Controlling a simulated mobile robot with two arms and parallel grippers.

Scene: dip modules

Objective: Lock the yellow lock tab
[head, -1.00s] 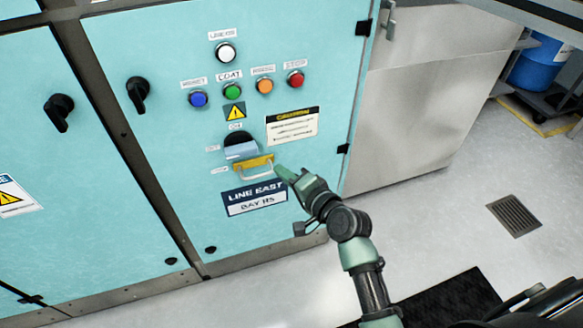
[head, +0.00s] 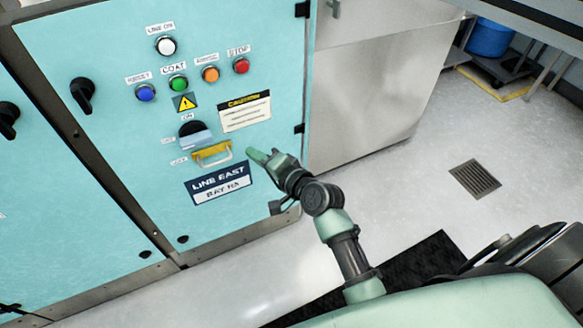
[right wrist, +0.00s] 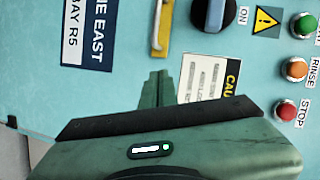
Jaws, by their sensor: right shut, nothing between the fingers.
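The yellow lock tab (head: 212,153) with a pale wire loop is on the teal cabinet door, just below a grey-blue switch handle (head: 196,138). In the right wrist view the yellow tab (right wrist: 158,35) is at the top, beside the dark-and-blue switch handle (right wrist: 214,14). My right gripper (head: 252,153) is shut and empty, just right of the tab and apart from it in the head view. Its closed fingers also show in the right wrist view (right wrist: 157,85), short of the tab. My left gripper is not in view.
The teal door (head: 240,40) also carries several buttons, a caution label (head: 245,111) and a LINE EAST sign (head: 219,184). A black rotary handle (head: 82,94) is at left. A grey cabinet (head: 370,90) stands at right. The floor around the drain grate (head: 475,178) is clear.

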